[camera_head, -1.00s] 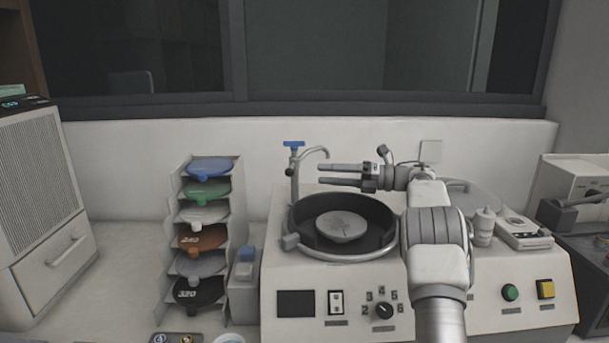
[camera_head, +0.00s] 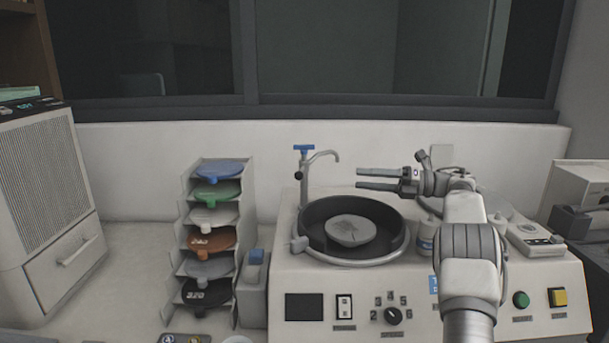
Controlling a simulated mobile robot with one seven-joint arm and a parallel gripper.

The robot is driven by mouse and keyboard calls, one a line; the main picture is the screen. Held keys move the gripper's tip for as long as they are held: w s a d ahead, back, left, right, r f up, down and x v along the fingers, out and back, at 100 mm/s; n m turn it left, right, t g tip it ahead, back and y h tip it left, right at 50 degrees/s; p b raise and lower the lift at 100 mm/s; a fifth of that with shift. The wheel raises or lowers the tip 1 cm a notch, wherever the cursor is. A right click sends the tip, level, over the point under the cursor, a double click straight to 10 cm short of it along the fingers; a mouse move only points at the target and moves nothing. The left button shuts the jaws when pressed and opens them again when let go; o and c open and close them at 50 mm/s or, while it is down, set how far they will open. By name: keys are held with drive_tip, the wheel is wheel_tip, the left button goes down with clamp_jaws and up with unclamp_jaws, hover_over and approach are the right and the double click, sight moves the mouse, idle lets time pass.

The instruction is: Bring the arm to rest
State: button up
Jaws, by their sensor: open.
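My gripper (camera_head: 358,179) is open and empty. Its two fingers point left, above the back right rim of the round basin of the polishing machine (camera_head: 300,272). My arm rises from the lower right in front of the machine and bends left at the wrist. Part of the machine's right side is hidden behind it. A grey conical disc (camera_head: 351,230) sits in the basin, apart from the gripper.
A tap with a blue handle (camera_head: 304,149) stands left of the fingers. A rack (camera_head: 245,200) of coloured discs stands left of the machine. A window and wall lie behind.

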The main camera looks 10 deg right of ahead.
drive_tip(key=w+a+r+m+t+h, duration=0.1)
drive_tip(key=w+r+m+t+h, duration=0.3)
drive_tip(key=r+m+t, duration=0.9)
drive_tip(key=s+d+r+m+t+h+p, duration=0.15)
drive_tip(key=s+r+m+h, duration=0.25)
drive_tip(key=r+m+h, duration=0.75)
drive_tip(key=s+a+f+m+g, duration=0.4)
drive_tip(key=s+f, duration=0.5)
drive_tip(key=s, duration=0.5)
drive_tip(key=s+a+f+m+g+h, duration=0.1)
drive_tip(key=s+a+f+m+g, duration=0.4)
drive_tip(key=s+f, duration=0.4)
drive_tip(key=s+a+f+m+g, duration=0.5)
drive_tip(key=s+f, duration=0.5)
drive_tip(key=s, duration=0.9)
drive_tip(key=shift+a+g+p, duration=0.45)
drive_tip(key=shift+a+g, duration=0.2)
drive_tip(key=shift+a, duration=0.15)
